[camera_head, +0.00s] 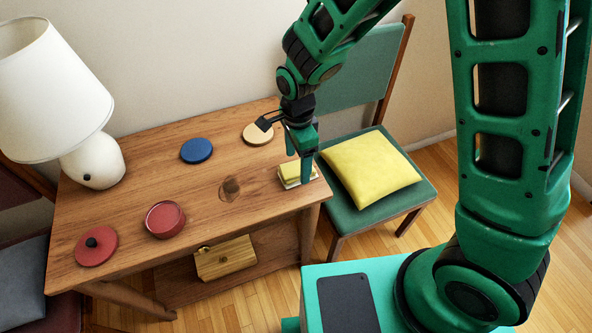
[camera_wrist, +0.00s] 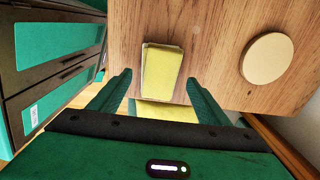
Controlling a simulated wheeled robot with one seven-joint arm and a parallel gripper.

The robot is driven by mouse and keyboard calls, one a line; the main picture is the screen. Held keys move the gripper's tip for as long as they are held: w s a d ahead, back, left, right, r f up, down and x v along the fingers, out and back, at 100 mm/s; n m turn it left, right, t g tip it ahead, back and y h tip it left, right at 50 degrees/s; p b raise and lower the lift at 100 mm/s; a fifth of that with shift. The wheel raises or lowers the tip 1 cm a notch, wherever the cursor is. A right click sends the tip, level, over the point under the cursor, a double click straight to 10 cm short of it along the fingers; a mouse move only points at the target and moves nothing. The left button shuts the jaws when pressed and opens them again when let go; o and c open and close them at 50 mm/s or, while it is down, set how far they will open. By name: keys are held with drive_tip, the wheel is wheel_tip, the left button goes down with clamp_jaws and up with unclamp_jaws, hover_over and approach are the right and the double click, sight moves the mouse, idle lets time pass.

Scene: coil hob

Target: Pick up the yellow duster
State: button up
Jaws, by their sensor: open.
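The yellow duster (camera_head: 291,172) lies near the right front corner of the wooden table, with a pale edge showing under it. In the wrist view the duster (camera_wrist: 162,70) is a yellow block with a pale rim, lying on the wood close to the table edge. My gripper (camera_head: 297,164) points down over it and partly hides it. In the wrist view my gripper (camera_wrist: 159,77) is open, with one green finger on each side of the duster's near end. I cannot tell whether the fingers touch it.
On the table (camera_head: 130,210) are a cream disc (camera_head: 257,133), a blue disc (camera_head: 196,150), a red round dish (camera_head: 165,219), a red lid (camera_head: 96,245) and a white lamp (camera_head: 92,160). A wooden box (camera_head: 226,258) sits below. A chair with a yellow cushion (camera_head: 370,172) stands right.

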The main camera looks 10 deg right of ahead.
drive_tip(key=shift+f, duration=0.9)
drive_tip(key=c, duration=1.2)
drive_tip(key=shift+c, duration=0.2)
wheel_tip(320, 180, up, 5)
drive_tip(key=shift+a+f, duration=0.1)
drive_tip(key=shift+f, duration=0.1)
drive_tip(key=s+a+r, duration=0.6)
drive_tip(key=s+a, duration=0.1)
drive_tip(key=s, duration=0.1)
drive_tip(key=shift+s+a+r, duration=0.25)
drive_tip(key=shift+s+a, duration=0.05)
drive_tip(key=shift+a, duration=0.1)
